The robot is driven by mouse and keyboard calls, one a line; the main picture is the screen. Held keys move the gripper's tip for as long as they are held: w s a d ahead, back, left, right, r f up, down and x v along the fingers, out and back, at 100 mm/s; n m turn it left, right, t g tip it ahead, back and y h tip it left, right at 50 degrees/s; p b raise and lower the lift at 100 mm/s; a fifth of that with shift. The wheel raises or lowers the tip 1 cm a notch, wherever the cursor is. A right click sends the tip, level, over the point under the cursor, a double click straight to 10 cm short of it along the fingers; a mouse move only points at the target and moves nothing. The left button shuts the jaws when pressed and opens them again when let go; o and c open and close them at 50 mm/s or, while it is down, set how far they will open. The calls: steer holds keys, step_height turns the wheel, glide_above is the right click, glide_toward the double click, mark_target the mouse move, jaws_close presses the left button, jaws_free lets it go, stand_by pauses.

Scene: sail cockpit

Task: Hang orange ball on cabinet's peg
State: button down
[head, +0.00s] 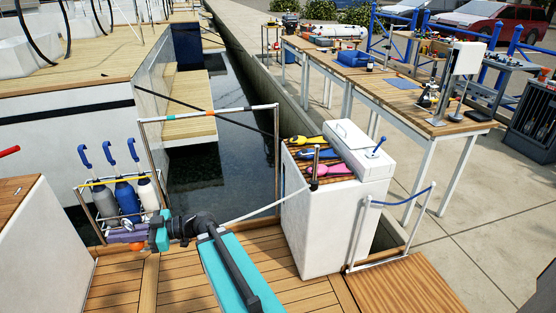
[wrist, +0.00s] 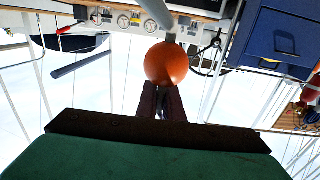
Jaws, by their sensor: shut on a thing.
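The orange ball (wrist: 167,64) is at the tips of my gripper (wrist: 161,98) in the wrist view, with the two dark fingers shut close together below it. A grey rod (wrist: 157,14) shows just above the ball; I cannot tell whether they touch. The white cabinet (head: 334,215) stands to the right, well apart from my gripper. An upright dark peg (head: 316,165) and a blue-knobbed peg (head: 376,149) rise from its top.
A rack with several blue-handled bottles (head: 128,197) stands beside my gripper. Yellow, blue and pink tools (head: 325,169) lie on the cabinet top. A metal frame (head: 210,113) and blue-topped rail (head: 402,198) flank the cabinet. Wooden deck (head: 150,285) is open in front.

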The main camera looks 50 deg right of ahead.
steer(key=w+d+m+t+h+p, duration=0.1)
steer(key=w+d+m+t+h, duration=0.2)
steer(key=d, duration=0.8)
steer(key=d+r+m+t+h+p, duration=0.1)
steer(key=d+m+t+h, duration=0.3)
steer(key=d, duration=0.7)
steer(key=w+d+m+h+p, duration=0.15)
steer(key=d+h, duration=0.35)
steer(key=d, duration=0.6)
steer(key=s+d+f+m+g+h, duration=0.1)
steer(key=s+d+h, duration=0.3)
steer(key=d, duration=0.6)
steer(key=s+d+f+m+g+h+p, duration=0.1)
steer(key=s+d+m+h, duration=0.3)
steer(key=d, duration=0.6)
steer(key=s+d+f+m+h, duration=0.1)
steer(key=s+d+m+h, duration=0.2)
steer(key=d, duration=0.7)
steer(key=shift+s+d+f+g+h+p, duration=0.15)
steer(key=shift+s+f+g+h+p, duration=0.25)
steer(key=shift+s, duration=0.6)
steer(key=shift+s+d, duration=0.15)
steer(key=shift+d, duration=0.05)
steer(key=s+d+f+p, duration=0.1)
steer(key=s+d, duration=0.4)
steer(key=d, duration=0.2)
steer(key=shift+s+d+f+p, duration=0.25)
steer(key=shift+p, duration=0.1)
